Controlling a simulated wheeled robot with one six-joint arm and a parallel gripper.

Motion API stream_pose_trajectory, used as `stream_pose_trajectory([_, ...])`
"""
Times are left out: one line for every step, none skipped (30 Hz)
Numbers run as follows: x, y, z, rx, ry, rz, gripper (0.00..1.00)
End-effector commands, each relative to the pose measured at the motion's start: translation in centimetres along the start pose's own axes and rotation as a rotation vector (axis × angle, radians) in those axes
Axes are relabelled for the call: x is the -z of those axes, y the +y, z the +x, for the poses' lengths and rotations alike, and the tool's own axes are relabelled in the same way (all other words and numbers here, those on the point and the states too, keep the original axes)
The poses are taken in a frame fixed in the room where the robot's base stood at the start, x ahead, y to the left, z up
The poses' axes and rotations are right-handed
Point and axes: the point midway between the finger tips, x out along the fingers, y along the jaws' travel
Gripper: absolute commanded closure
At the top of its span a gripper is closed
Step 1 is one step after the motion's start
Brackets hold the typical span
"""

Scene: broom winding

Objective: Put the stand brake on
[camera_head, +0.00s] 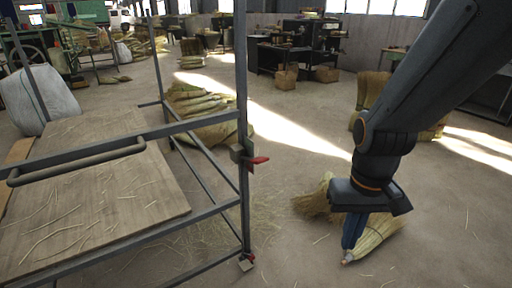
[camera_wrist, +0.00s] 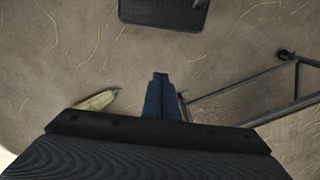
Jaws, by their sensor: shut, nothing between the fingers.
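The stand is a grey metal frame (camera_head: 243,110) on the left in the head view, and part of it shows at the right in the wrist view (camera_wrist: 238,85). A red lever (camera_head: 259,160) sits on a block on its near right post. Low on that post is a small foot or caster with a red part (camera_head: 247,259); its exact position is too small to tell. A dark caster (camera_wrist: 286,55) shows in the wrist view. My gripper (camera_head: 347,258) points down, shut and empty, right of the stand and apart from it. It shows in the wrist view (camera_wrist: 160,78).
A wooden board (camera_head: 100,200) lies in the stand's frame. A straw bundle (camera_head: 380,232) lies on the floor beside my gripper, and more straw (camera_head: 200,105) lies behind the stand. The floor between the stand and my gripper is mostly clear, with loose straw.

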Motion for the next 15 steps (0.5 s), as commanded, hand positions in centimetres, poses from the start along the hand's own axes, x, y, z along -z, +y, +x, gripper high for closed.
stream_pose_trajectory([0.3, -0.1, -0.1, 0.0, 0.001, -0.003, 1.0])
stream_pose_trajectory([0.6, -0.1, -0.3, 0.0, 0.003, -0.008, 1.0])
stream_pose_trajectory([1.3, -0.3, -0.7, 0.001, 0.005, -0.018, 1.0])
stream_pose_trajectory([2.1, -0.5, -1.1, 0.001, 0.007, -0.029, 1.0])
stream_pose_trajectory([3.0, -0.8, -1.6, 0.002, 0.007, -0.04, 1.0])
stream_pose_trajectory([4.6, -1.2, -2.4, 0.002, 0.013, -0.061, 1.0])
stream_pose_trajectory([6.0, -1.7, -3.1, 0.003, 0.016, -0.082, 1.0])
stream_pose_trajectory([7.6, -2.3, -3.9, 0.004, 0.02, -0.106, 1.0])
stream_pose_trajectory([9.9, -3.2, -5.0, 0.005, 0.025, -0.139, 1.0])
stream_pose_trajectory([11.6, -4.0, -5.8, 0.007, 0.03, -0.168, 1.0])
stream_pose_trajectory([13.4, -4.8, -6.7, 0.008, 0.033, -0.195, 1.0])
stream_pose_trajectory([15.7, -6.1, -7.8, 0.009, 0.039, -0.235, 1.0])
stream_pose_trajectory([17.4, -7.1, -8.6, 0.011, 0.044, -0.264, 1.0])
stream_pose_trajectory([19.1, -8.1, -9.4, 0.012, 0.048, -0.293, 1.0])
stream_pose_trajectory([21.2, -9.5, -10.3, 0.014, 0.054, -0.331, 1.0])
